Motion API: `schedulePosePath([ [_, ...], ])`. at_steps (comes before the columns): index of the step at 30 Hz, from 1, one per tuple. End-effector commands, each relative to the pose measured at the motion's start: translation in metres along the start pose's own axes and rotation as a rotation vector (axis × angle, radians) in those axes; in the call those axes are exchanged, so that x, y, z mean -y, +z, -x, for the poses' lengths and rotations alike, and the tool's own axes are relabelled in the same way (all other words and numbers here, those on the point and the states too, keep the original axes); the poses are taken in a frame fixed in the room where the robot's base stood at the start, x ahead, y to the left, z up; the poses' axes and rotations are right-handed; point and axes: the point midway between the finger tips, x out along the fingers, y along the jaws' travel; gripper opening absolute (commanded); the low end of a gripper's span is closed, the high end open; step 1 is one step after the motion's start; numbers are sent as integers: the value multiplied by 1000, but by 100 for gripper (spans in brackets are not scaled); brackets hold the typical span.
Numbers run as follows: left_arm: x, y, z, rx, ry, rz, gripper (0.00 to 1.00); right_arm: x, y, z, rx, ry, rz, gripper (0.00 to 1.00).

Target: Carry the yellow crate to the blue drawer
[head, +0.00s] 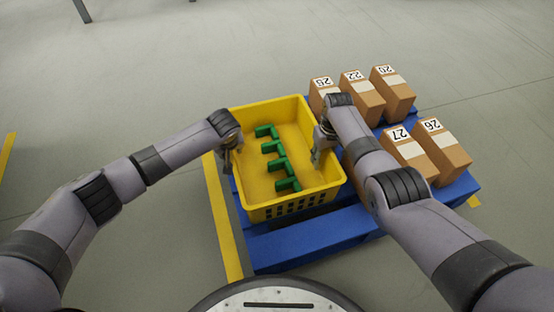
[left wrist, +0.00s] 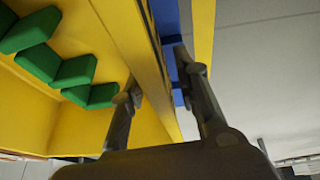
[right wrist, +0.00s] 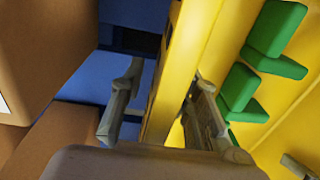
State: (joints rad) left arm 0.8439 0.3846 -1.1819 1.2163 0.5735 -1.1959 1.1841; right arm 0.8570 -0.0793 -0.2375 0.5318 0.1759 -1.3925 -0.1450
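The yellow crate (head: 260,212) stands upright on a blue pallet, with several green parts (head: 281,165) in a row inside it. My left gripper (head: 228,158) is at the crate's left wall. In the left wrist view its fingers (left wrist: 158,70) are spread on either side of the wall (left wrist: 140,40). My right gripper (head: 321,152) is at the crate's right wall. In the right wrist view its fingers (right wrist: 163,82) stand apart around the wall (right wrist: 180,50), with a gap on the outer side. No blue drawer shows.
The blue pallet (head: 310,238) lies on the grey floor. Several numbered cardboard boxes (head: 438,152) stand on it, close to the crate's right side and my right arm. A yellow floor line (head: 222,225) runs along the pallet's left. Open floor (head: 130,80) lies left and behind.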

Motion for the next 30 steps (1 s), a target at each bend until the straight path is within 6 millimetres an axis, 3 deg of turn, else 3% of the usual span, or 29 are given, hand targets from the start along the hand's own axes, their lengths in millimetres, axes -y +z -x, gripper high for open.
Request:
schedulePosePath([
  [6, 0, 0, 0, 0, 0, 0, 28, 0, 0, 0, 0, 0, 0, 28],
  [19, 0, 0, 0, 0, 0, 0, 0, 0, 0, 0, 0, 0, 0, 0],
  [30, 0, 0, 0, 0, 0, 0, 0, 0, 0, 0, 0, 0, 0, 0],
])
